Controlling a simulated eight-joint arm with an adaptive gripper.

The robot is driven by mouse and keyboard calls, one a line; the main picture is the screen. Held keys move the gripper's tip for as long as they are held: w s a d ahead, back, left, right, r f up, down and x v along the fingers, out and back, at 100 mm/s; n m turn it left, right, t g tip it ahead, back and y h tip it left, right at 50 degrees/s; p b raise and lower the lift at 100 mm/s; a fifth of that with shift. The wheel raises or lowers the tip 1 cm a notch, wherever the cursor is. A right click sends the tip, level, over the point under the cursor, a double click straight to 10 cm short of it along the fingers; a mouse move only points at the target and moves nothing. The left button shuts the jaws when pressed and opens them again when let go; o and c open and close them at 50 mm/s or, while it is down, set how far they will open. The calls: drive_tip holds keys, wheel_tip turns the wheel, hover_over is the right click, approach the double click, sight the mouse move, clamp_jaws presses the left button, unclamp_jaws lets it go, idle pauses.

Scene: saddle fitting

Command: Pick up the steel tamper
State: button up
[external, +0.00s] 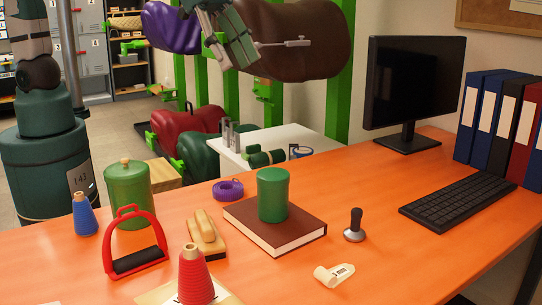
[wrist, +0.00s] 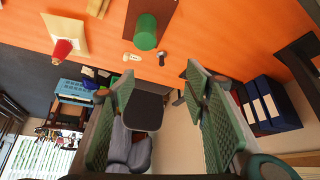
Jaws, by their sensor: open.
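The steel tamper (external: 354,225) stands on the orange desk, steel base down and dark handle up, right of the brown book. It also shows small in the wrist view (wrist: 163,57), beyond the gap between my fingers. My gripper (external: 238,52) is high above the desk's far side, well apart from the tamper. In the wrist view my gripper (wrist: 160,82) has its green-padded fingers spread wide with nothing between them.
A green cylinder (external: 273,194) stands on the brown book (external: 262,235) left of the tamper. A cream device (external: 334,275) lies in front of it. The keyboard (external: 457,201) and monitor (external: 414,82) are to the right. A red stirrup (external: 134,242) and red cone (external: 195,277) are left.

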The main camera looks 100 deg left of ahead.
drive_tip(key=w+d+f+m+h+b, duration=0.1)
drive_tip(key=w+d+f, duration=0.1)
drive_tip(key=w+f, duration=0.5)
drive_tip(key=w+d+f+m+b, duration=0.15)
drive_tip(key=w+f, duration=0.35)
drive_tip(key=w, duration=0.5)
drive_tip(key=m+g+h, duration=0.1)
drive_tip(key=m+h, duration=0.1)
approach(355, 229)
drive_tip(key=r, duration=0.1)
drive_tip(key=shift+w+f+m, duration=0.25)
drive_tip(key=shift+w+f, duration=0.25)
drive_tip(key=shift+w, duration=0.15)
drive_tip(key=shift+b+x, duration=0.5)
drive_tip(key=shift+x, duration=0.85)
drive_tip(key=shift+f, duration=0.1)
drive_tip(key=shift+b+x, duration=0.7)
drive_tip(key=shift+x, duration=1.8)
drive_tip(key=shift+s+a+f, duration=0.15)
drive_tip(key=shift+s, duration=0.05)
drive_tip(key=shift+c, duration=0.3)
